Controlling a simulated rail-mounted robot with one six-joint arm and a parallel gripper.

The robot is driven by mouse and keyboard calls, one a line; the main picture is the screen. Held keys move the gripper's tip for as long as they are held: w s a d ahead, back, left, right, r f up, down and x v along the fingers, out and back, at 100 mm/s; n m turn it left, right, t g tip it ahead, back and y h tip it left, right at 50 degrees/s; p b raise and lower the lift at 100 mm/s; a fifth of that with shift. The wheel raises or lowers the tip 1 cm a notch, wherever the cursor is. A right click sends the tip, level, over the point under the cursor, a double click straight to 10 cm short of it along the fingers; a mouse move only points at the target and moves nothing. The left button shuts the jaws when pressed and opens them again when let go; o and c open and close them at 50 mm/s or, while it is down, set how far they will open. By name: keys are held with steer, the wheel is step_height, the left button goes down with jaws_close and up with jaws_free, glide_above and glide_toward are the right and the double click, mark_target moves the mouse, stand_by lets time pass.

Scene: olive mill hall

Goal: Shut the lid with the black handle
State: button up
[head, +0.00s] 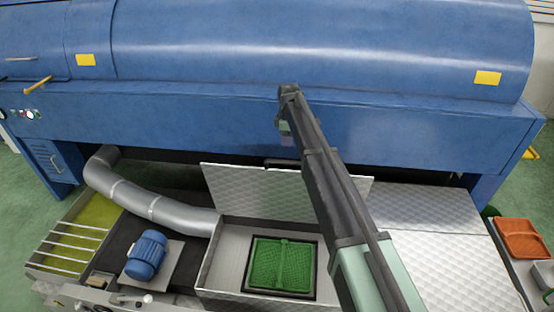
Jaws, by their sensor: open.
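The lid (245,192) is a silvery textured metal plate. It stands raised, nearly upright, at the back of an open metal box (226,268). Its black handle (281,163) sits at the middle of the lid's top edge. My arm reaches up from the lower right, in front of the lid, and hides part of its right side. My gripper (286,138) is small and partly hidden at the far end of the arm. It appears just above the handle in the picture, open; I cannot tell how far it is from the handle in depth.
A green grate (282,266) lies inside the box. A large blue machine (210,115) spans the back. A silver duct (150,200) and a blue motor (146,255) are at left. A flat metal cover (455,265) and an orange tray (523,238) are at right.

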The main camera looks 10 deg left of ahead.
steer(key=f+b, duration=1.1)
steer(key=shift+a+f, duration=0.1)
steer(key=shift+a, duration=0.3)
jaws_close()
